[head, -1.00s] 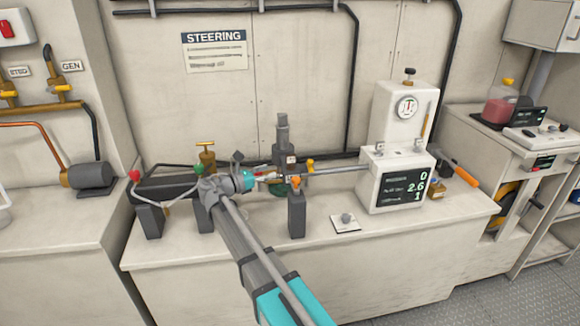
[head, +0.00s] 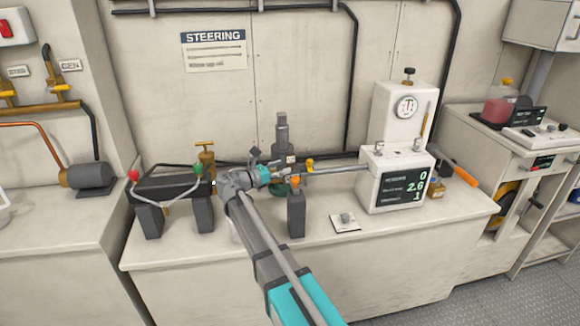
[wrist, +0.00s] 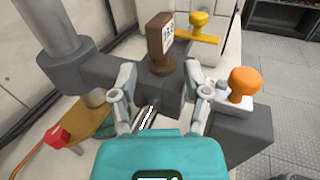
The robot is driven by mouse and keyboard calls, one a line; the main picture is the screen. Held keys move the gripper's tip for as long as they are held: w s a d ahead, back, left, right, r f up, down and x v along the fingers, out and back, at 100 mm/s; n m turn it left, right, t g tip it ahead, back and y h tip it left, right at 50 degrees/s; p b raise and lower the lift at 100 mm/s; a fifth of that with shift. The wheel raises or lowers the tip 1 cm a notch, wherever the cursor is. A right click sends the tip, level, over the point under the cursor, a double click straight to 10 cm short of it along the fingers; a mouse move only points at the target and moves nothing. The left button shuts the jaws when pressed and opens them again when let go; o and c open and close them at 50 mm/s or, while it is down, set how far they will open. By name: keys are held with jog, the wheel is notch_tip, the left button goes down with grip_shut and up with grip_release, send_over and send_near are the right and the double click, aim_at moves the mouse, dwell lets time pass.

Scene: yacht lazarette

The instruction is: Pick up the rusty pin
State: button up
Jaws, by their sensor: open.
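A rusty-brown pin-like piece (wrist: 166,66) with a squarish white-labelled head stands upright in a dark grey block (wrist: 95,70) in the wrist view. I take it for the rusty pin; how far it goes into the block is hidden. In the head view only its small pale label (head: 291,159) shows, just past my gripper. My gripper (wrist: 165,86) is open, its two fingers spread on either side of the block's middle, nearer the camera than the brown piece. Nothing is visibly held. In the head view my gripper (head: 280,173) is beside the grey fitting with the upright cylinder.
An orange knob (wrist: 243,84) stands close to the right finger, and a yellow handle (wrist: 196,33) lies behind the brown piece. A grey cylinder (head: 282,133) rises behind my gripper. A white gauge unit with a display (head: 405,187) stands to the right. The counter's front is mostly clear.

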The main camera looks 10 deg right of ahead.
aim_at(288, 166)
jog(key=shift+x, duration=1.8)
jog(key=shift+s+f, duration=0.1)
jog(key=shift+s, duration=0.05)
grip_shut()
